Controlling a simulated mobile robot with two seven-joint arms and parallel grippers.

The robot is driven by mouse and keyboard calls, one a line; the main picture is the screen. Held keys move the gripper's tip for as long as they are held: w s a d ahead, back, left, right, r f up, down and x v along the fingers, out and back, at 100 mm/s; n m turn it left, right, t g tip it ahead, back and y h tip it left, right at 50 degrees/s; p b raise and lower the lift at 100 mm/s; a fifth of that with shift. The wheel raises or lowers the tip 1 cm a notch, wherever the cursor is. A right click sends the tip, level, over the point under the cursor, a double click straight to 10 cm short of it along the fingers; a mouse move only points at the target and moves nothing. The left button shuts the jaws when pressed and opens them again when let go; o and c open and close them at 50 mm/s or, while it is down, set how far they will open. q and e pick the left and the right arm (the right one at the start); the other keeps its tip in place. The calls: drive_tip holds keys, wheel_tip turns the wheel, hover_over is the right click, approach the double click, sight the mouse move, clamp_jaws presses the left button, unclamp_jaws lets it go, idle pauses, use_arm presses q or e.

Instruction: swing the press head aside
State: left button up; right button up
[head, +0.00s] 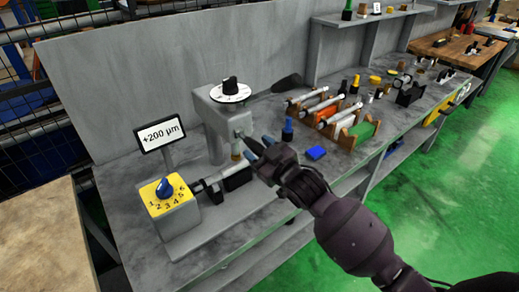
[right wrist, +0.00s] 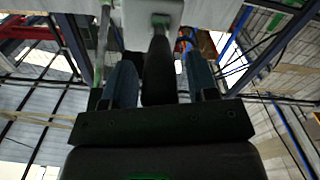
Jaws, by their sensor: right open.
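The press head (head: 222,110) is a grey block with a white dial and black knob (head: 231,88) on top, standing over the bench fixture. A short black handle (head: 255,147) sticks out from its side toward my right gripper (head: 263,148). In the right wrist view the handle (right wrist: 158,72) lies between the two blue fingers of my open right gripper (right wrist: 159,80), with a gap visible on both sides. The handle's root meets the grey block (right wrist: 155,12) at the top of that view. My left gripper is not in view.
The grey wall panel (head: 130,80) is behind.

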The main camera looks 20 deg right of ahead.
clamp_jaws()
drive_tip(key=shift+d, duration=0.15)
